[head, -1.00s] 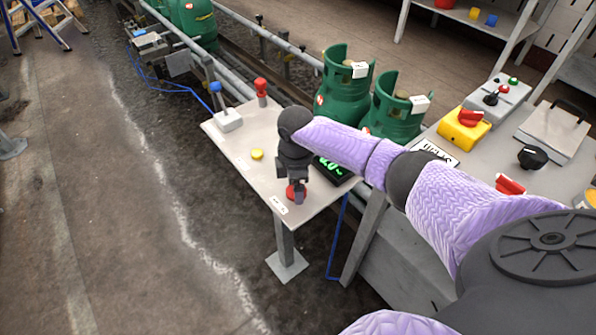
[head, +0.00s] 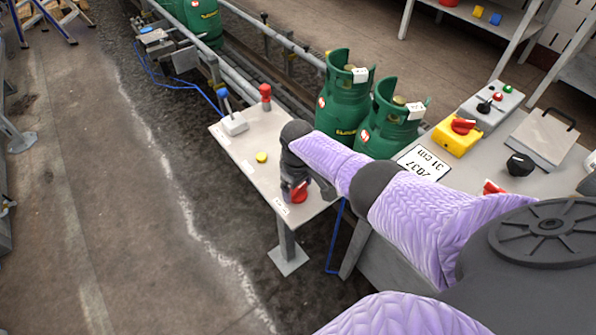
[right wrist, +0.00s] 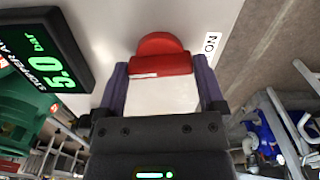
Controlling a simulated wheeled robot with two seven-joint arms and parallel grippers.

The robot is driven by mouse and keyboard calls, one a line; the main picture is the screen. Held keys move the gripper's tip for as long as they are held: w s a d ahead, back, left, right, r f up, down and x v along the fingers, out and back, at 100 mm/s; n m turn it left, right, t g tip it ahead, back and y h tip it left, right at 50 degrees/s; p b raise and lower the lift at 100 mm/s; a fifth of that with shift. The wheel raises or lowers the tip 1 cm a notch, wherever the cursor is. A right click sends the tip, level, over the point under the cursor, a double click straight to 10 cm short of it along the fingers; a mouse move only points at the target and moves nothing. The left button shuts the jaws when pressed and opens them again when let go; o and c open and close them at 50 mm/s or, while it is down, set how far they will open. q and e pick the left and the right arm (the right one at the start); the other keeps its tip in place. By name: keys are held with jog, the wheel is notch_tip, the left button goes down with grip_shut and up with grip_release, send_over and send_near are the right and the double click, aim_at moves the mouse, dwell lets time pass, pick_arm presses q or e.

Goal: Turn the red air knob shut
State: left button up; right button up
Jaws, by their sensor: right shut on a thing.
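The red air knob (head: 301,193) stands at the near corner of the small grey table, next to a white label. In the right wrist view the knob (right wrist: 161,60) has a rounded back part and a flat red grip. My right gripper (head: 294,187) is at the knob, and in the wrist view its two fingers (right wrist: 160,72) close on the sides of the red grip. A label reading "ON" (right wrist: 212,45) lies to the right of the knob there. The green-digit air display (right wrist: 45,50) shows 5.0 bar. My left gripper is out of view.
On the small table (head: 243,150) are a yellow button (head: 261,157), a blue-topped lever (head: 232,120) and a red-topped post (head: 265,95). Green gas cylinders (head: 390,120) stand behind my right arm. A yellow box with a red switch (head: 462,130) sits on the right bench.

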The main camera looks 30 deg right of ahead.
jog(key=shift+m, duration=0.9)
jog(key=o, duration=1)
jog(key=shift+c, duration=0.2)
notch_tip(320, 180, up, 10)
jog(key=p, duration=0.7)
